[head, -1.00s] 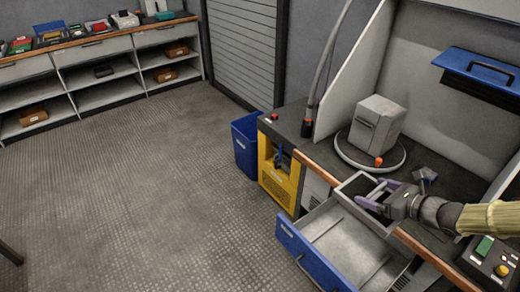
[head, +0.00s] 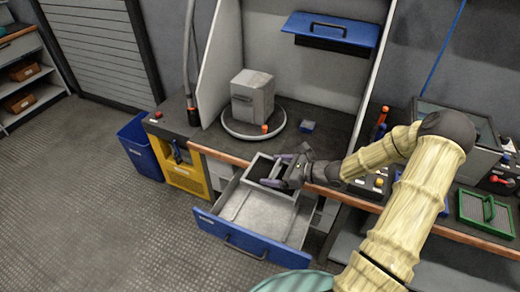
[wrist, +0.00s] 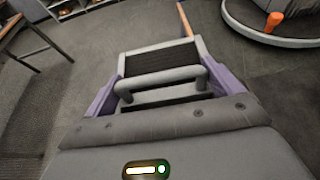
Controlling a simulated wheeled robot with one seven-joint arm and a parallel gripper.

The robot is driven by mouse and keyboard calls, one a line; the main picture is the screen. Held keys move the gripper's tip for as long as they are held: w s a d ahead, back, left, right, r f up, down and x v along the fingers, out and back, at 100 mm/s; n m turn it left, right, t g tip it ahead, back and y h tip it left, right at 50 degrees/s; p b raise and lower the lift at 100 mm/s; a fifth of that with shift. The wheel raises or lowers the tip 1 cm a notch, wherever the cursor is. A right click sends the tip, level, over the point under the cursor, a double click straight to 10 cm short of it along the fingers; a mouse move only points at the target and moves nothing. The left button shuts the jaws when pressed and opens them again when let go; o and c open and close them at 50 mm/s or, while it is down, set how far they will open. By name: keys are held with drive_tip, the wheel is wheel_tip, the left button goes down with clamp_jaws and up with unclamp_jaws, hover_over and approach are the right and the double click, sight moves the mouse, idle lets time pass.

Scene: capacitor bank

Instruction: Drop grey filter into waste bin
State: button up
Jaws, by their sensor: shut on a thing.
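My gripper (head: 281,167) is shut on the handle of the grey filter (head: 259,168). In the wrist view the filter (wrist: 160,60) has a grey frame around a dark panel, and its handle lies between my gripper's purple fingers (wrist: 160,90). In the head view the filter is at the open drawer (head: 250,205), by the counter edge; I cannot tell whether it touches the drawer. A blue bin (head: 141,148) with a white label, apparently the waste bin, stands on the floor to the left, apart from the gripper.
A yellow cabinet (head: 183,171) stands between the bin and the drawer. A grey box (head: 252,96) sits on a round plate on the counter, with an orange knob (head: 265,128) nearby. The blue-fronted drawer (head: 235,240) juts out. The floor at left is clear.

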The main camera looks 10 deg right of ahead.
drive_tip(key=s+f+p, duration=0.1)
drive_tip(key=s+p, duration=0.1)
drive_tip(key=s+a+f+p, duration=0.1)
drive_tip(key=s+f+p, duration=0.1)
drive_tip(key=s+p, duration=0.1)
drive_tip(key=s+a+f+p, duration=0.1)
drive_tip(key=s+p, duration=0.1)
drive_tip(key=p, duration=0.1)
drive_tip(key=shift+s+f, duration=0.15)
drive_tip(key=shift+f, duration=0.2)
drive_tip(key=shift+s+f, duration=0.2)
drive_tip(key=shift+f, duration=0.15)
